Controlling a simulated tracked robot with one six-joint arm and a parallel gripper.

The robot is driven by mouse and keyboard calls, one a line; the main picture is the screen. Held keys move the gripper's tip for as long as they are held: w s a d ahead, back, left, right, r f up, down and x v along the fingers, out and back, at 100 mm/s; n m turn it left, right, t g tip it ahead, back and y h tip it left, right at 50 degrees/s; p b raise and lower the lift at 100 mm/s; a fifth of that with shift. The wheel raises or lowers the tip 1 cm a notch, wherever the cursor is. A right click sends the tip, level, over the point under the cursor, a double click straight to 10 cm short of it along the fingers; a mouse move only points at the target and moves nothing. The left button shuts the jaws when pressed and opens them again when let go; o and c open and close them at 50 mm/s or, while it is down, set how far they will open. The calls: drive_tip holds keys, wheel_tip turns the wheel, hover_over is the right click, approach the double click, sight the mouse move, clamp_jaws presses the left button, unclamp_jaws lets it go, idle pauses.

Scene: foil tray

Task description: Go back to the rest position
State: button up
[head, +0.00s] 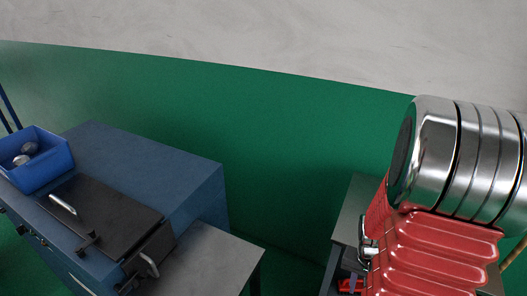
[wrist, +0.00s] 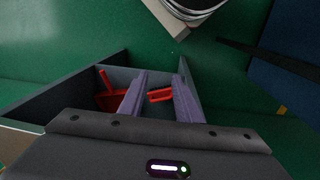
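My gripper (wrist: 160,78) shows in the wrist view as two purple-grey fingers standing well apart. Nothing is gripped between them. They point into a grey open-topped box or drawer (wrist: 120,74). A red piece (wrist: 160,95) shows between the fingers, and another red part (wrist: 110,100) lies left of the left finger. I cannot tell whether the fingers touch either one. In the head view my gripper is mostly hidden behind the objects at the right. No foil tray can be made out in either view.
A blue bench (head: 150,150) at the left bears a blue bin (head: 45,175) and a black lidded box (head: 105,215). Green floor (head: 285,180) lies between.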

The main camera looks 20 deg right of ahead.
drive_tip(key=w+a+r+n+t, duration=0.1)
drive_tip(key=a+r+n+t, duration=0.1)
drive_tip(key=a+r, duration=0.7)
drive_tip(key=w+a+r+n+t, duration=0.2)
drive_tip(key=a+r+n, duration=0.2)
drive_tip(key=a+r, duration=0.5)
drive_tip(key=w+a+r+n+t+y, duration=0.1)
drive_tip(key=a+r+n, duration=0.3)
drive_tip(key=a+r, duration=0.5)
drive_tip(key=shift+w+r+t, duration=0.25)
drive_tip(key=shift+r+t, duration=0.25)
drive_tip(key=shift+t, duration=0.2)
drive_tip(key=shift+d, duration=0.1)
